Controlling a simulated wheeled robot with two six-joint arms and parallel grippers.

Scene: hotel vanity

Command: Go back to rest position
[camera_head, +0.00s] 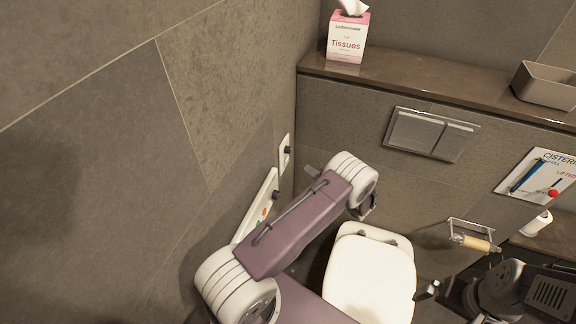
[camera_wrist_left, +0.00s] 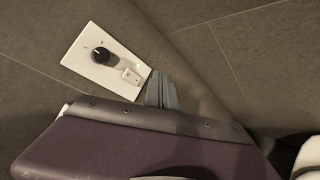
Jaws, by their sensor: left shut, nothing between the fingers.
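My left gripper (camera_head: 312,171) shows only as small grey fingertips past the purple forearm in the head view. The fingers point toward the left wall and are shut with nothing between them. In the left wrist view the closed grey fingers (camera_wrist_left: 161,92) stand just right of a white wall plate (camera_wrist_left: 104,60) with a black knob (camera_wrist_left: 102,55); I cannot tell if they touch it. My right gripper (camera_head: 428,290) is partly in view at the lower right, in front of the toilet's right side. Its jaw state is unclear.
The toilet (camera_head: 370,280) has its white lid down. A paper holder (camera_head: 473,241) and a white bottle (camera_head: 537,223) are near my right arm. A tissue box (camera_head: 347,36) and an open bin (camera_head: 546,86) stand on the ledge (camera_head: 430,78). A panel (camera_head: 256,207) lies along the left wall.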

